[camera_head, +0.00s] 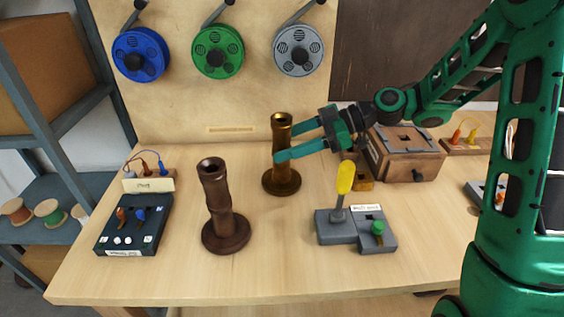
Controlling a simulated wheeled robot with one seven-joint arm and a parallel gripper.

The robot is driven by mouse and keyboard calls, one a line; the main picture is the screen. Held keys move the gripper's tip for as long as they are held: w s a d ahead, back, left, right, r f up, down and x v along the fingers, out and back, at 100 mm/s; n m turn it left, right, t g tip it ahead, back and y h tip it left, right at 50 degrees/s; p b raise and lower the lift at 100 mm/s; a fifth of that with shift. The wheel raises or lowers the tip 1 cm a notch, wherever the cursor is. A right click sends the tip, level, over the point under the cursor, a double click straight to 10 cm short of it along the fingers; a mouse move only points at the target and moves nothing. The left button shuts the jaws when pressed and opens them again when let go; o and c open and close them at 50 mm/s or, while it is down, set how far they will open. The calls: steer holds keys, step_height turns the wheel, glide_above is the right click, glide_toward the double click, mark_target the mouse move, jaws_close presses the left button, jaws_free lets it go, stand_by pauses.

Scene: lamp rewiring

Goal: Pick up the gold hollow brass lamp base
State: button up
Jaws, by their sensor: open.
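The gold hollow brass lamp base (281,178) stands upright on the table, with a round foot and an open top. My gripper (285,142) reaches in from the right at the height of its upper stem. Its two teal fingers are open, one behind the stem near the top and one in front lower down. The front finger hides part of the stem. I cannot tell whether either finger touches it.
A dark brown lamp base (222,210) stands at front left. A grey tester with a yellow lever (345,180) stands at front right, a wooden box (408,160) behind it. A dark switch box (134,225) is at left. The front table (290,270) is clear.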

steer(key=shift+x, duration=2.6)
jaws_close()
